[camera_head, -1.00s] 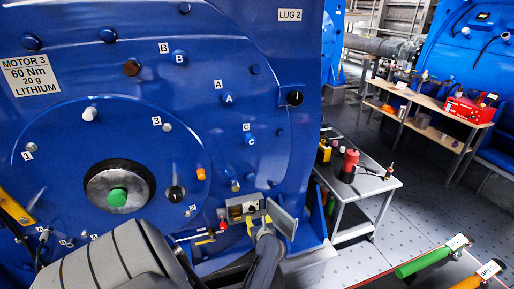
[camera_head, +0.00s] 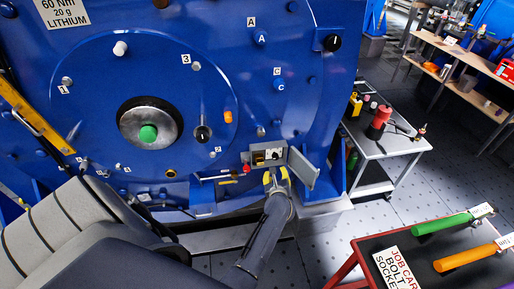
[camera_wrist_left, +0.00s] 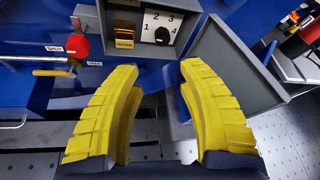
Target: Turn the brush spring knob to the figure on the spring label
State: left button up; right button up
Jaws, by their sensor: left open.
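The small black knob (camera_wrist_left: 161,36) sits on a white dial plate marked 1 to 4 in the left wrist view. It is inside an open grey box (camera_head: 257,165) low on the blue motor. An orange and dark piece labelled WORN (camera_wrist_left: 124,42) is left of the dial. I cannot make out a spring label with a figure. My left gripper (camera_wrist_left: 160,72) has its yellow fingers spread, with nothing between them. It is just in front of and below the box, apart from the knob; it also shows in the head view (camera_head: 275,180). My right gripper is not in view.
The box's grey door (camera_wrist_left: 230,68) stands open at the right. A red knob (camera_wrist_left: 78,45) and a yellow lever (camera_wrist_left: 50,72) are left of the box. A grey trolley (camera_head: 390,145) and a job cart (camera_head: 365,255) with coloured-handled tools stand at the right.

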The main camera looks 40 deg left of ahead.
pick_arm(q)
send_near(276, 158)
jog(key=x, duration=0.8)
jog(key=shift+s+a+r, duration=0.1)
jog(key=shift+s+a, duration=0.05)
jog(key=shift+x, duration=0.95)
jog(key=shift+w+a+f, duration=0.25)
jog(key=shift+w, duration=0.2)
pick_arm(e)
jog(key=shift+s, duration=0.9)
pick_arm(q)
grip_shut()
